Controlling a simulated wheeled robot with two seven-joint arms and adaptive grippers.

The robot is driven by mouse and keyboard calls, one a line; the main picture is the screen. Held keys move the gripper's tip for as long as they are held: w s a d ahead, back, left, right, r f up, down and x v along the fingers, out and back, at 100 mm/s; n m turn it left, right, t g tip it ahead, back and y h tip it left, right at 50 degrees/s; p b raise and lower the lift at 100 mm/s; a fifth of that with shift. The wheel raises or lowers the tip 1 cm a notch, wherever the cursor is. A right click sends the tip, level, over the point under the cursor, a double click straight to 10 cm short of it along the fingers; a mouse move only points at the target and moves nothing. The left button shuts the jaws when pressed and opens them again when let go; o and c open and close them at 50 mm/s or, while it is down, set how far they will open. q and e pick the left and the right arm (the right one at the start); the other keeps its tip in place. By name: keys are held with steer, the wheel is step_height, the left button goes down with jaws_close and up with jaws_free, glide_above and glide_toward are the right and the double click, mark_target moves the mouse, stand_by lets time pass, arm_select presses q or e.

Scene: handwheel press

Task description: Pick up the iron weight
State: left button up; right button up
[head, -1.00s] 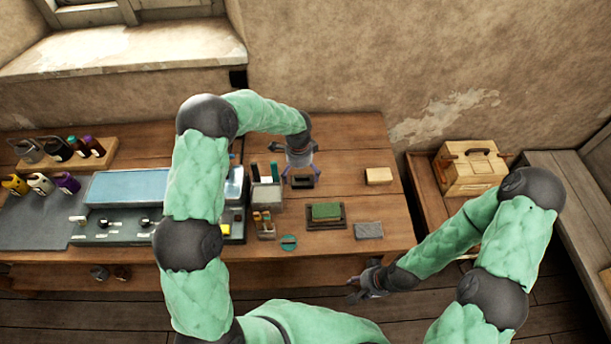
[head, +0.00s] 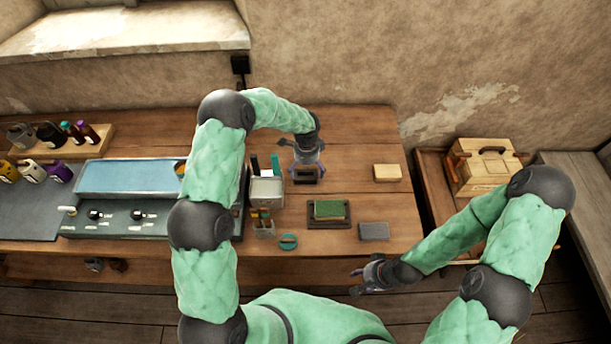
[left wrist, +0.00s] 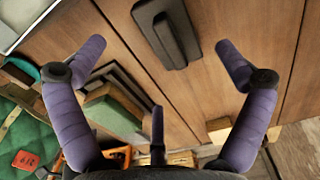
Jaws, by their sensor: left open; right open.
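The iron weight, a dark block with a raised bar on top (head: 306,178), lies on the wooden workbench and is partly hidden by my left gripper in the head view. It also shows at the top of the left wrist view (left wrist: 167,30), between and beyond the fingertips. My left gripper (head: 308,166) is above the weight, pointing down. Its purple fingers are spread wide in the left wrist view (left wrist: 163,52), with nothing between them. My right gripper (head: 367,276) is open and empty in front of the bench's front edge, far from the weight.
A green-topped block in a dark tray (head: 344,224), a grey slab (head: 374,231) and a pale block (head: 387,172) lie near the weight. A holder with upright tools (head: 266,190) stands left. A wooden box (head: 482,171) stands right. Bare wood surrounds the weight's right side.

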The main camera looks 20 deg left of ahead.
mark_target(306, 176)
arm_select(q)
steer(key=f, duration=0.5)
steer(key=shift+w+a, duration=0.2)
steer(key=shift+a, duration=0.05)
steer(key=shift+r, duration=0.1)
steer(key=c, duration=1.7)
steer(key=shift+c, duration=0.2)
